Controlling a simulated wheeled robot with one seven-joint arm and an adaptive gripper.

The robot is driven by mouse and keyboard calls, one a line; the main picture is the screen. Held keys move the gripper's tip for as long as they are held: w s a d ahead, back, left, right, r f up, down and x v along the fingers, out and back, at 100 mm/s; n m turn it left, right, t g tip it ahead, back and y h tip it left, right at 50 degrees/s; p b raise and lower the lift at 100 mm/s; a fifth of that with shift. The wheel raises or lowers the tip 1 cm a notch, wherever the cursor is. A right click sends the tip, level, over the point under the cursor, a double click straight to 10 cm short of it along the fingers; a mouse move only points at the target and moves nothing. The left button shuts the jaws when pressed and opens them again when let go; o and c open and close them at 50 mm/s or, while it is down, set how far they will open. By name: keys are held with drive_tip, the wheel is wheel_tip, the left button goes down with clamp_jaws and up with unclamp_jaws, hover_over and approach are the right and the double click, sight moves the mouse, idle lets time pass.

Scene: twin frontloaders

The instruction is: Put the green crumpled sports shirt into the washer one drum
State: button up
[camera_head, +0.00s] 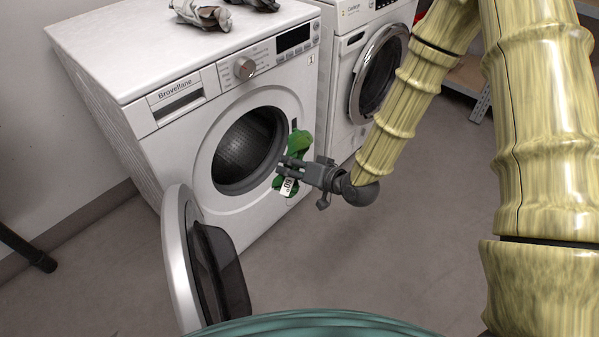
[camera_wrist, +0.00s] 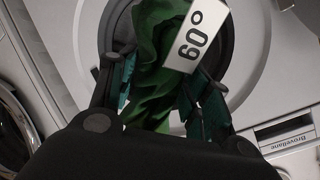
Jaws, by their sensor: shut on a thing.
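The green crumpled shirt (camera_head: 300,144) with a white "60°" tag (camera_head: 287,187) is held in my gripper (camera_head: 291,165), just in front of the right side of the washer's opening. In the wrist view my gripper (camera_wrist: 155,95) has its fingers closed on both sides of the shirt (camera_wrist: 158,45), and the tag (camera_wrist: 194,35) shows at its right. The washer (camera_head: 245,110), labelled Brovellane and with a "1" on its front, stands at the left. Its drum (camera_head: 243,150) is open and dark, and I see nothing inside it.
The washer's round door (camera_head: 185,262) hangs wide open towards the lower left. A second machine (camera_head: 350,60) stands to the right with its door (camera_head: 380,72) shut. Grey crumpled cloths (camera_head: 203,14) lie on top of the washer. The floor in front is clear.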

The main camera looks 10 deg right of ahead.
drive_tip(key=b+x, duration=1)
drive_tip(key=x, duration=1)
drive_tip(key=shift+f+b, duration=0.2)
drive_tip(key=shift+b, duration=0.15)
drive_tip(key=b+x, duration=0.1)
drive_tip(key=x, duration=0.5)
drive_tip(key=b+x, duration=0.1)
drive_tip(key=x, duration=1.2)
drive_tip(key=shift+w+a+r+b, duration=0.15)
drive_tip(key=shift+r+b, duration=0.1)
drive_tip(key=shift+b, duration=0.15)
drive_tip(key=shift+f, duration=0.15)
drive_tip(key=shift+f+b, duration=0.5)
drive_tip(key=shift+f, duration=1.15)
drive_tip(key=o, duration=1.1)
drive_tip(key=v, duration=1.2)
drive_tip(key=shift+f, duration=0.1)
